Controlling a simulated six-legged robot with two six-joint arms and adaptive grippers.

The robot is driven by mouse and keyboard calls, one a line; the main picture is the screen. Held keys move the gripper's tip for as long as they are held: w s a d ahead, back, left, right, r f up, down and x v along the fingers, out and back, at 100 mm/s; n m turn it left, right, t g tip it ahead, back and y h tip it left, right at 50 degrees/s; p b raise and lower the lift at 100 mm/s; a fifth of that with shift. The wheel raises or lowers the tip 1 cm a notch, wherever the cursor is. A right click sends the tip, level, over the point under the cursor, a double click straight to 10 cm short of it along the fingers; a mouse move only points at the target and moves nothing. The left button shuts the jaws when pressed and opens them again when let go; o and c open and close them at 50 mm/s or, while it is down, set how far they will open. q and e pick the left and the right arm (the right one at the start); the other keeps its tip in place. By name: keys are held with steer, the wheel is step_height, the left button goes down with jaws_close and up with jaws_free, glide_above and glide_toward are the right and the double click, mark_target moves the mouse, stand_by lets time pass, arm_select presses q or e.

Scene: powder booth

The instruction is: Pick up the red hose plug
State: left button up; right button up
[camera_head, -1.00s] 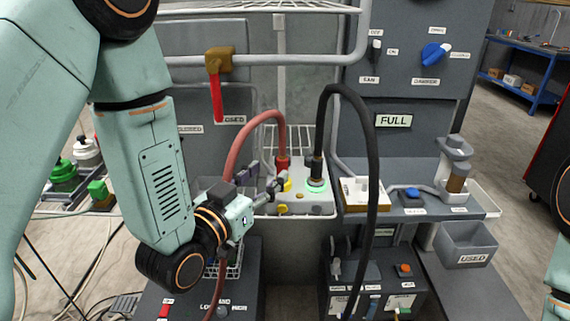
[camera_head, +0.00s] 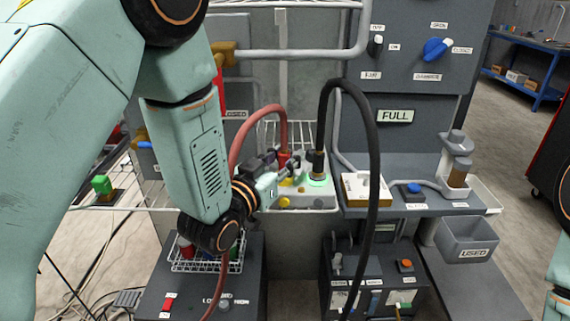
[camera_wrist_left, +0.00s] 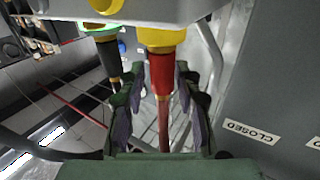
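The red hose plug (camera_head: 283,160) sits upright in a yellow socket on the light grey panel (camera_head: 308,198); a red hose (camera_head: 240,140) arches from its top. My left gripper (camera_head: 279,164) is at the plug in the head view. In the left wrist view the red plug (camera_wrist_left: 161,75) lies between the two fingers of the left gripper (camera_wrist_left: 160,80). Gaps show on both sides, so the gripper is open around it. The plug's yellow collar (camera_wrist_left: 161,38) shows beyond the fingertips. My right gripper is out of view.
A black hose (camera_head: 372,150) with its plug (camera_head: 318,164) stands in a green-lit socket just right of the red one. A wire rack is behind the panel. A shelf with a white tray (camera_head: 352,200) and a blue knob (camera_head: 414,188) is to the right.

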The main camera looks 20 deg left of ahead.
arm_select(q)
steer(key=shift+a, duration=0.2)
steer(key=c, duration=0.6)
steer(key=shift+d, duration=0.15)
jaws_close()
